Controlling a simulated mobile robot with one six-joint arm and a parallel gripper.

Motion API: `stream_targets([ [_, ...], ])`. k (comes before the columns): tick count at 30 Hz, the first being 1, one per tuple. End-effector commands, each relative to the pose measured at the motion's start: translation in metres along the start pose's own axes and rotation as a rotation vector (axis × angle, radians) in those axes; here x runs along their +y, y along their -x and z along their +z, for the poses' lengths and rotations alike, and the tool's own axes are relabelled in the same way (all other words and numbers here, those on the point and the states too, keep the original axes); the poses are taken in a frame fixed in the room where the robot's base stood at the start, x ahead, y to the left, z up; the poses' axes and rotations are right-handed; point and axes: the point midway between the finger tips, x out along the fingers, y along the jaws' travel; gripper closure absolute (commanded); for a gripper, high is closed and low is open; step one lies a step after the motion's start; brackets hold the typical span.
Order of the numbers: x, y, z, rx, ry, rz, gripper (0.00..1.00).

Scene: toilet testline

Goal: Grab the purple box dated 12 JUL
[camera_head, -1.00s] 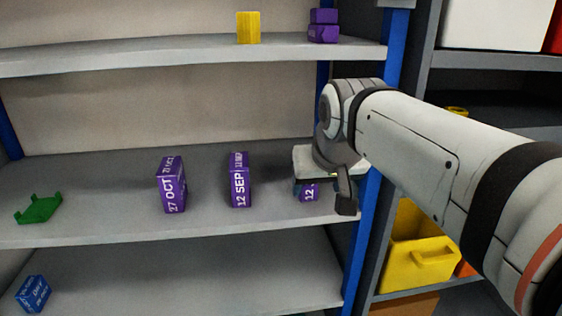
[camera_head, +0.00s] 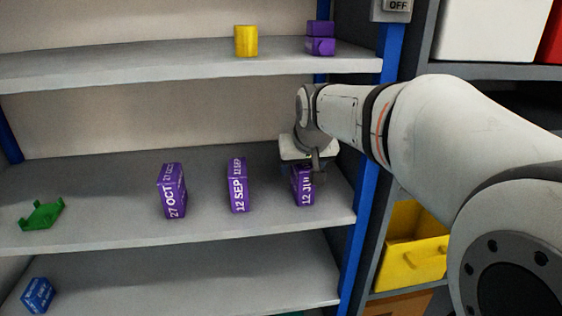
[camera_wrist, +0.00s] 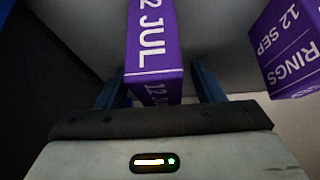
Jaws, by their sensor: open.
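The purple box dated 12 JUL (camera_head: 303,190) stands upright on the middle shelf, at the right of a row of purple boxes. My gripper (camera_head: 300,170) is at this box and hides its upper part in the head view. In the wrist view, the 12 JUL box (camera_wrist: 154,45) lies between my gripper's two blue fingers (camera_wrist: 158,88), which are apart on either side of it. A gap shows on the right side; contact on the left cannot be told.
A purple 12 SEP box (camera_head: 238,188) stands to the left, also in the wrist view (camera_wrist: 288,45). Further left are a 27 OCT box (camera_head: 172,192) and a green holder (camera_head: 42,214). A blue post (camera_head: 364,205) rises close on the right. The upper shelf (camera_head: 180,68) is above.

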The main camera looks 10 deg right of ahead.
Motion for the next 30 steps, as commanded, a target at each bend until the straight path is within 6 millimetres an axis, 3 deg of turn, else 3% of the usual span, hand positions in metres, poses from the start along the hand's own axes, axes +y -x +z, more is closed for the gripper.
stream_targets([
  [6, -0.0003, -0.0010, 0.0003, 0.001, 0.000, 0.000, 0.39],
  [25, -0.0009, -0.0008, 0.0006, 0.000, 0.002, -0.001, 0.90],
  [30, -0.0011, -0.0006, 0.0005, 0.001, 0.002, -0.001, 0.92],
])
